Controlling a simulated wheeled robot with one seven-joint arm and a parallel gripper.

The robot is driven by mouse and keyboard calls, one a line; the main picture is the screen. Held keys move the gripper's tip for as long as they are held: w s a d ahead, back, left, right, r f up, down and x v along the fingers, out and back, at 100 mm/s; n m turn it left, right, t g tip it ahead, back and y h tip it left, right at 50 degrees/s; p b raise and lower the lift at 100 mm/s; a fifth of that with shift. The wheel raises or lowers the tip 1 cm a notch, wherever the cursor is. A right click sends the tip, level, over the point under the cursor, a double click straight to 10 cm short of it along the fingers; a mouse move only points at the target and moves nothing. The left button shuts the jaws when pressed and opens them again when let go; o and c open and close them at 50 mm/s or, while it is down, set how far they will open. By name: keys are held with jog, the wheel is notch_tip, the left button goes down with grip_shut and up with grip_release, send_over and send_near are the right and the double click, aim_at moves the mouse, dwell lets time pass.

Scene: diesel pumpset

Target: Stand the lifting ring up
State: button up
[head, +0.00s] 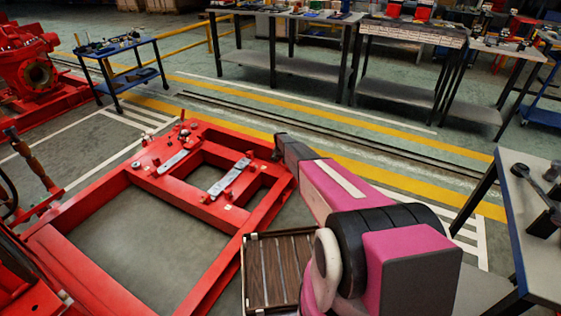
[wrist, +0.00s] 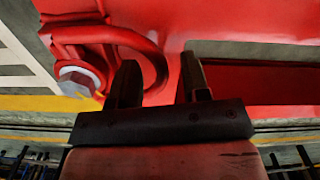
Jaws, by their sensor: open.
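The red lifting ring (wrist: 158,62) shows in the wrist view as a thick loop on a red block with a silver bolt (wrist: 75,81). It looks folded over against the red frame (wrist: 225,22), not upright. My gripper (wrist: 160,82) is open, with its two dark fingers pointing at the ring. The ring's outer curve appears between the fingers, and the left finger hides part of the loop. I cannot tell whether they touch. In the head view my arm reaches to the far right corner of the red frame (head: 212,284); the ring cannot be made out there.
Grey plates (head: 229,178) and small fittings sit on the frame's crossbeams. A slatted wooden crate (head: 250,290) stands beside the frame, near my arm. A workbench (head: 530,225) stands at the right. A blue-shelved cart (head: 125,82) is behind left. Striped floor beyond the frame is open.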

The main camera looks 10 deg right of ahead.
grip_shut()
